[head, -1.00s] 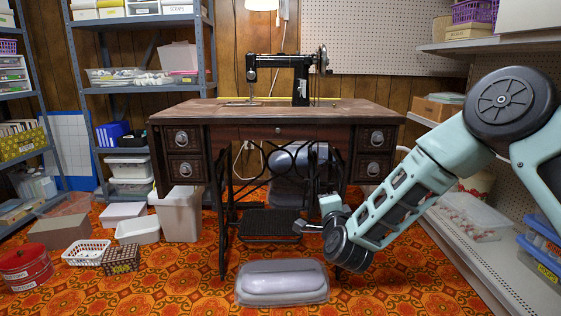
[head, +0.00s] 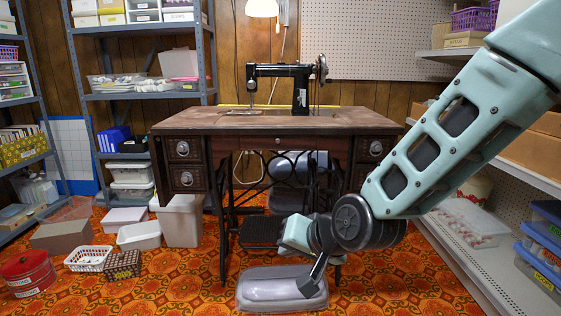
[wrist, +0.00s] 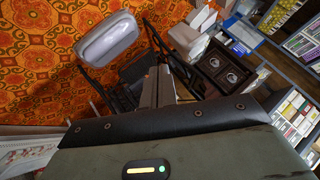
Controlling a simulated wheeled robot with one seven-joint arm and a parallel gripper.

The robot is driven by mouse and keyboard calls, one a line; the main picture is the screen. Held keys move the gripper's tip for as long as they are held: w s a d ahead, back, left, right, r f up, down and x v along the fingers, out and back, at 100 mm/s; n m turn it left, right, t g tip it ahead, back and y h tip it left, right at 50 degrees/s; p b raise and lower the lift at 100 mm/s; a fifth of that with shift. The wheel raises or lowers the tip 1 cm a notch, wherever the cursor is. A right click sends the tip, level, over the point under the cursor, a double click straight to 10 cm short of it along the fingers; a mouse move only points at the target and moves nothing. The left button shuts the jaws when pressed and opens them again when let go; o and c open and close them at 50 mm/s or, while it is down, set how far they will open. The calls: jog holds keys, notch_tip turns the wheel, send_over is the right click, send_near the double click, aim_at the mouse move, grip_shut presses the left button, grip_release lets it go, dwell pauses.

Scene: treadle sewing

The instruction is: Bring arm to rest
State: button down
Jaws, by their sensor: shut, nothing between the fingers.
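My gripper (head: 315,274) hangs low in front of the sewing table in the head view, over the right end of a clear plastic case (head: 262,288) on the floor. In the wrist view my gripper's fingers (wrist: 158,84) are together and empty. The case shows at the upper left of that view (wrist: 107,37), apart from the fingers. The wooden treadle table (head: 225,120) stands behind my arm, with a black sewing machine (head: 300,88) on top. My forearm hides part of the table's right side.
White bins (head: 139,236), baskets and a red tin (head: 28,274) sit on the floor at left.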

jog(key=s+d+r+n+g+h+p, duration=0.1)
jog(key=s+d+r+n+g+h, duration=0.2)
jog(key=s, duration=0.5)
jog(key=s+d+n+g+p, duration=0.1)
jog(key=s+d+n+g, duration=0.15)
jog(key=s+d, duration=0.4)
jog(key=s+d+r+n+g+h+p, duration=0.1)
jog(key=s+d+r+n+g+h, duration=0.15)
jog(key=s, duration=0.65)
notch_tip(320, 180, up, 37)
jog(key=s+p, duration=0.1)
jog(key=p, duration=3.7)
jog(key=shift+d+r+n+t, duration=0.15)
jog(key=shift+n+t, duration=0.15)
jog(key=shift+t, duration=0.1)
